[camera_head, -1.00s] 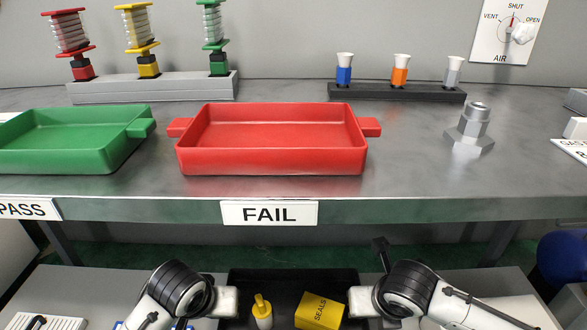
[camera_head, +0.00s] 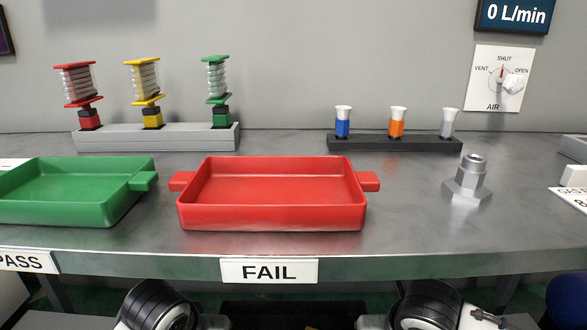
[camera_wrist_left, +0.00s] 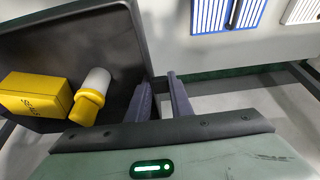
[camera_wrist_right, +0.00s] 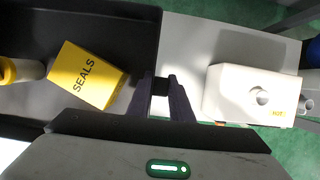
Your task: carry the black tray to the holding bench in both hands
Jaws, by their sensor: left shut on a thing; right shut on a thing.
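My left gripper (camera_wrist_left: 160,97) is shut on the tray's side in the left wrist view, where the tray's dark wall (camera_wrist_left: 133,40) stands beside the fingers. My right gripper (camera_wrist_right: 163,88) is shut on the opposite side of the tray in the right wrist view. In the tray lie a yellow box marked SEALS (camera_wrist_right: 86,75) and a white bottle with a yellow top (camera_wrist_left: 91,97). I cannot identify the holding bench by any label.
A metal bench ahead carries a red tray (camera_head: 272,218) above a FAIL label, a green tray (camera_head: 75,212) by a PASS label, coloured racks and a hex fitting (camera_head: 467,180). A white block (camera_wrist_right: 255,95) sits on a pale surface beside the black tray.

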